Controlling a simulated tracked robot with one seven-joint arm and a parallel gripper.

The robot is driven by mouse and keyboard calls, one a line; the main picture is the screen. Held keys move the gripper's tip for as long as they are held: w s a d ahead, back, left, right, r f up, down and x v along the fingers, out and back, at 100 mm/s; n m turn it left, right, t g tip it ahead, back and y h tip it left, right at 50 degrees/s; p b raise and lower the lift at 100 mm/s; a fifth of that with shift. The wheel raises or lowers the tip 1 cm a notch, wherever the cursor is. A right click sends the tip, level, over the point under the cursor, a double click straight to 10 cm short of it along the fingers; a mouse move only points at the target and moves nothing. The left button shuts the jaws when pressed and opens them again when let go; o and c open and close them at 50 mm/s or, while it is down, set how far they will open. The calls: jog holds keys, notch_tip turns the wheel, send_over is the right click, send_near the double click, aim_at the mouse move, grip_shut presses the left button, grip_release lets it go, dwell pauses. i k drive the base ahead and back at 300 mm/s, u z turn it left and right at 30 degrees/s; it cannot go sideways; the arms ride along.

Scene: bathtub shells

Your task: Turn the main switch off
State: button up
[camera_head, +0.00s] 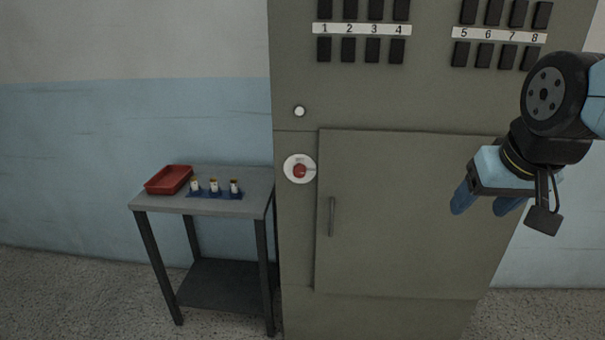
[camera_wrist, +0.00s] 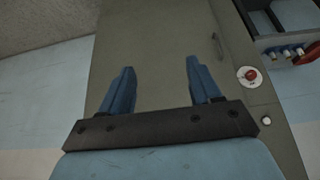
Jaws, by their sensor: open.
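The main switch (camera_head: 299,170) is a red knob on a round white plate, on the grey-green cabinet left of its door. It also shows in the wrist view (camera_wrist: 250,76) at the right. The lettering on its plate is too small to read. My gripper (camera_head: 487,208) hangs in front of the right part of the cabinet, well to the right of the switch and apart from it. In the wrist view its two blue fingers (camera_wrist: 158,78) are spread with nothing between them.
The cabinet door (camera_head: 400,215) has a vertical handle (camera_head: 331,216). A round white button or lamp (camera_head: 299,111) sits above the switch. Numbered black switches (camera_head: 348,50) line the top. A side table (camera_head: 235,207) at left holds a red tray (camera_head: 169,180) and several small cylinders in a blue rack (camera_head: 214,194).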

aim_at(300, 171)
jog(key=z, duration=2.1)
jog(key=i, duration=0.1)
jog(key=u, duration=3.8)
jog(key=k, duration=0.9)
jog(key=z, duration=1)
jog(key=i, duration=1)
jog(key=z, duration=0.05)
